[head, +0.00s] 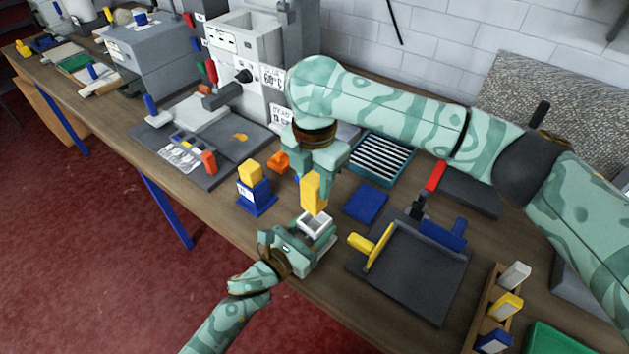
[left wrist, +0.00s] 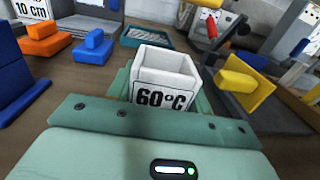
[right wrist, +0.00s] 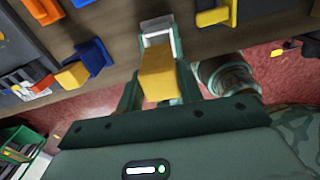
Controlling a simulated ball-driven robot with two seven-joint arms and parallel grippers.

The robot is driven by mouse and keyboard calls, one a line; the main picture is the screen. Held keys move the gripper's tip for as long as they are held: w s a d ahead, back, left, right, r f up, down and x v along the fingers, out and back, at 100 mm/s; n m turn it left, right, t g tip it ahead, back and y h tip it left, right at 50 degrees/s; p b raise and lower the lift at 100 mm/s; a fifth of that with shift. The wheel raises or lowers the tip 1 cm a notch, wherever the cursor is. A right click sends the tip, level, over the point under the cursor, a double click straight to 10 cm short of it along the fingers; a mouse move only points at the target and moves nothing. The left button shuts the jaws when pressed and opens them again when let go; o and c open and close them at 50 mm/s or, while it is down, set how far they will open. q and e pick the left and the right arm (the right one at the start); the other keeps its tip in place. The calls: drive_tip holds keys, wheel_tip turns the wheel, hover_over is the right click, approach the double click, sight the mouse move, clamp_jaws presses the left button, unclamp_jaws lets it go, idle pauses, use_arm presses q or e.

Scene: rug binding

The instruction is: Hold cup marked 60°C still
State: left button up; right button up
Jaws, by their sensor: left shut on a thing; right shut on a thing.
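The white square cup (head: 320,221) is held in my left gripper (head: 308,240), near the table's front edge. In the left wrist view the cup (left wrist: 165,82) sits between the fingers, upright, open at the top and marked 60°C. My right gripper (head: 315,172) is shut on a yellow block (head: 313,195), pointing down just above and behind the cup in the head view. In the right wrist view the yellow block (right wrist: 157,78) lies in line with the cup (right wrist: 157,32). I cannot tell whether block and cup touch.
A blue stand with a yellow block (head: 255,195) is left of the cup. A blue pad (head: 366,203) and a dark tray (head: 415,275) with yellow and blue handles are to the right. A machine with a 60°C sign (head: 272,78) stands behind.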

idle(0.3)
use_arm(q)
drive_tip(key=o, duration=1.2)
drive_tip(key=v, duration=1.2)
drive_tip(key=shift+a, duration=0.15)
